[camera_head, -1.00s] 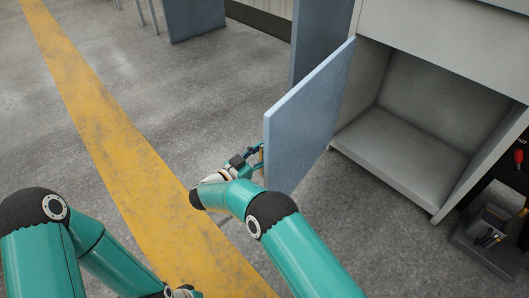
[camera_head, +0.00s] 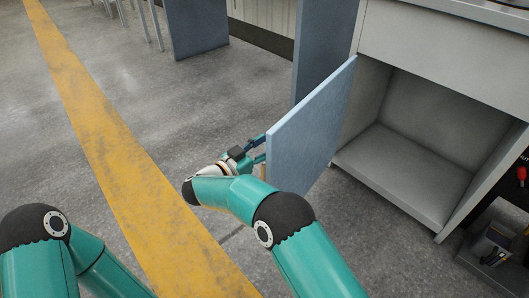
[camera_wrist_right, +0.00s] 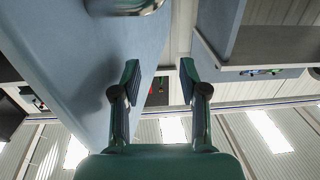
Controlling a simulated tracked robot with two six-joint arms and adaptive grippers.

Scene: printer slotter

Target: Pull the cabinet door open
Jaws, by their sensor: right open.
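The blue-grey cabinet door (camera_head: 310,127) stands swung wide open on the left of the cabinet (camera_head: 405,165), whose inside is exposed and looks empty. My right gripper (camera_head: 260,148) is beside the door's free edge, partly hidden behind the door. In the right wrist view its two fingers (camera_wrist_right: 160,78) are spread with nothing between them. The door panel (camera_wrist_right: 60,50) fills the left of that view, close to one finger; I cannot tell whether they touch. A shiny metal handle (camera_wrist_right: 125,5) shows at the top, outside the fingers. My left arm is at lower left, its gripper out of frame.
Open shelving with a red-handled item (camera_head: 522,173) and a small bin (camera_head: 497,243) stands right of the cabinet. Blue-grey panels (camera_head: 196,28) stand behind. The floor with its yellow stripe (camera_head: 120,160) is clear on the left.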

